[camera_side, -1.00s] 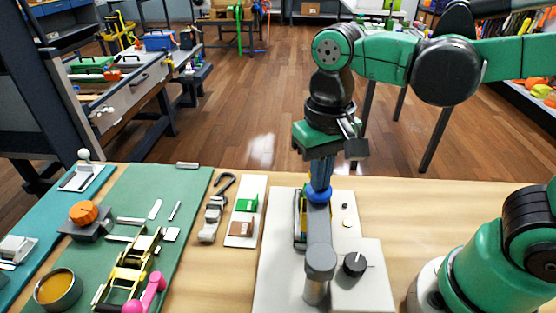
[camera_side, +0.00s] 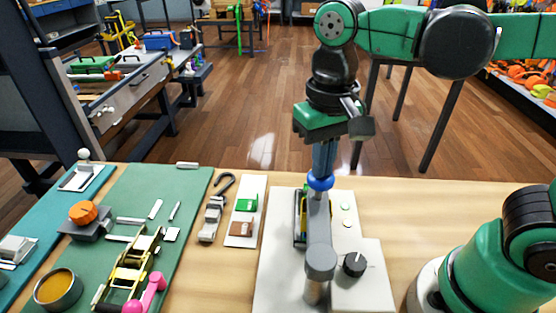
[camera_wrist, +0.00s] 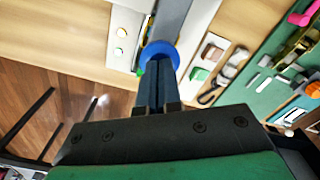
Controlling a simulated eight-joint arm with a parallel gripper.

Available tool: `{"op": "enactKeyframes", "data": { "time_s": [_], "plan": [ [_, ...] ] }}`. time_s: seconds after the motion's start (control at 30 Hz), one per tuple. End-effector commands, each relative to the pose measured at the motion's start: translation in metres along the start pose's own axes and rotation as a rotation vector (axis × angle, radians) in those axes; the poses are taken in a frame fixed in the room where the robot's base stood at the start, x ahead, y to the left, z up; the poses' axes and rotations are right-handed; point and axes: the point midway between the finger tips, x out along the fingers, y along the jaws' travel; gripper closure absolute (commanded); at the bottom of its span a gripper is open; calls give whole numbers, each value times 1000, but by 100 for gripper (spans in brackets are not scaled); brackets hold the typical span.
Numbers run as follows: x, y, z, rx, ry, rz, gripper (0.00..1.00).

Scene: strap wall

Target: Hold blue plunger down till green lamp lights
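The blue plunger (camera_side: 320,182) is a round blue cap at the far end of a grey bar (camera_side: 318,220) on a pale base plate. It shows as a blue disc in the wrist view (camera_wrist: 160,50). My gripper (camera_side: 321,172) points straight down over the cap, its dark blue fingers shut together. In the wrist view the fingertips (camera_wrist: 158,68) overlap the disc; I cannot tell whether they still touch it. A small round lamp (camera_side: 345,208) right of the bar looks pale green, and shows green in the wrist view (camera_wrist: 121,32). A second small round spot (camera_side: 347,223) sits below it.
A black knob (camera_side: 355,264) sits on a box on the plate. A grey post (camera_side: 320,262) carries the bar. A white strip with green and brown blocks (camera_side: 241,228) and a grey hook fitting (camera_side: 212,215) lie left. A green mat (camera_side: 130,190) holds several parts.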

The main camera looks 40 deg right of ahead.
Motion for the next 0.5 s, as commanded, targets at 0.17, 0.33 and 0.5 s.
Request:
{"op": "enactKeyframes", "data": {
  "time_s": [0.17, 0.33, 0.5],
  "plan": [
    [-16, 0, 0, 0, -1, 0, 100],
    [-32, 0, 0, 0, -1, 0, 100],
    [-43, 0, 0, 0, -1, 0, 100]
  ]
}}
